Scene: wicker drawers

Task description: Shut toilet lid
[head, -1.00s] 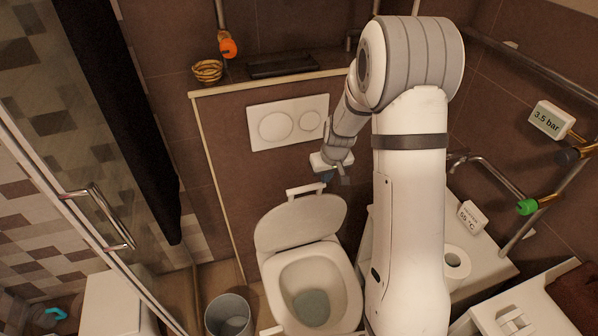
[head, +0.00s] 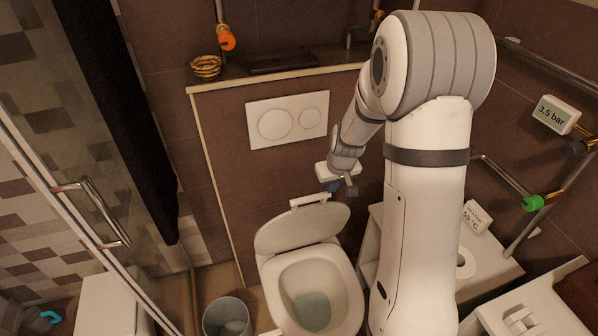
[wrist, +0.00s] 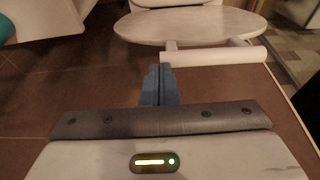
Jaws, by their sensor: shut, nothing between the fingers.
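The white toilet (head: 355,290) stands in the middle of the head view, its seat ring down and its bowl open. Its oval lid (head: 297,232) is raised at the back, with a white bar (head: 310,200) along its top edge. My gripper (head: 338,189) is at the right end of that bar, near the wall. In the wrist view the blue fingers of my gripper (wrist: 158,70) are shut and empty. Their tips overlap the left end of the bar (wrist: 225,56), below the lid (wrist: 190,26); I cannot tell whether they touch.
The flush plate (head: 287,119) is on the wall behind the toilet. A bin (head: 227,318) stands left of the bowl. A white cabinet with a paper roll (head: 465,265) is on the right. A glass door with a handle (head: 92,212) is at the left.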

